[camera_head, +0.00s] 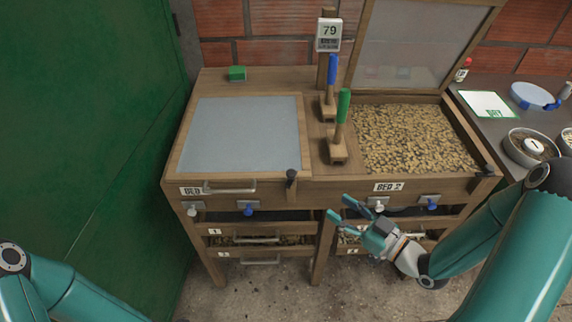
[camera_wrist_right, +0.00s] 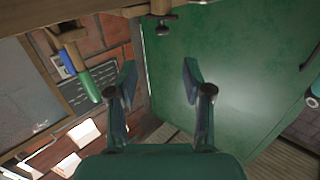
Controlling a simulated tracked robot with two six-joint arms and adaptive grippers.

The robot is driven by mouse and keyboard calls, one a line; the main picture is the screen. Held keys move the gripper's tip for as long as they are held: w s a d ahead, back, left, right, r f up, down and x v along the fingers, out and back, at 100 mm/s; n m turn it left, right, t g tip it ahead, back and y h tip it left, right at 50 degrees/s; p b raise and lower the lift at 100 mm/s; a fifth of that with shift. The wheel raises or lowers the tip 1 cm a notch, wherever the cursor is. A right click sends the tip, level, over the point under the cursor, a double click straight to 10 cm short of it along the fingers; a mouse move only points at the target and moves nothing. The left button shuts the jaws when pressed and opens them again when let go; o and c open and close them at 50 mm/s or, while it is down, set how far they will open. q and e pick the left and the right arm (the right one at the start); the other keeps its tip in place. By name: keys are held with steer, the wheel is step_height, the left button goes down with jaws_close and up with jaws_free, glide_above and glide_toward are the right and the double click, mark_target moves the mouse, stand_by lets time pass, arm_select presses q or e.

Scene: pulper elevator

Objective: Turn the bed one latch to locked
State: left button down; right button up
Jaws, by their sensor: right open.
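The bed one latch (camera_head: 291,177) is a small dark knob at the front right corner of bed one's closed lid (camera_head: 246,133). Which way it is turned is too small to tell. My right gripper (camera_head: 341,209) is open and empty, in front of the bench, right of and below the latch, and apart from it. In the right wrist view, my gripper's two fingers (camera_wrist_right: 158,85) are spread with nothing between them. A dark knob (camera_wrist_right: 166,18), probably this latch, shows above them there. My left arm is at the lower left in the head view; its gripper is out of view.
Bed two (camera_head: 415,137) has its lid raised, with brown pieces inside. Blue (camera_head: 332,75) and green (camera_head: 343,105) lever handles stand between the beds. Valves and drawers line the front below. A green door (camera_head: 90,120) closes the left side; a side table (camera_head: 510,120) stands right.

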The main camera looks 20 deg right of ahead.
mark_target(295, 174)
steer(key=b+x, duration=0.1)
steer(key=x, duration=0.4)
steer(key=b+x, duration=0.1)
steer(key=x, duration=0.4)
steer(key=r+b+x, duration=0.1)
steer(key=x, duration=0.4)
steer(key=shift+w+a, duration=0.1)
steer(key=shift+a, duration=0.05)
steer(key=shift+w+a, duration=0.3)
steer(key=shift+w, duration=0.3)
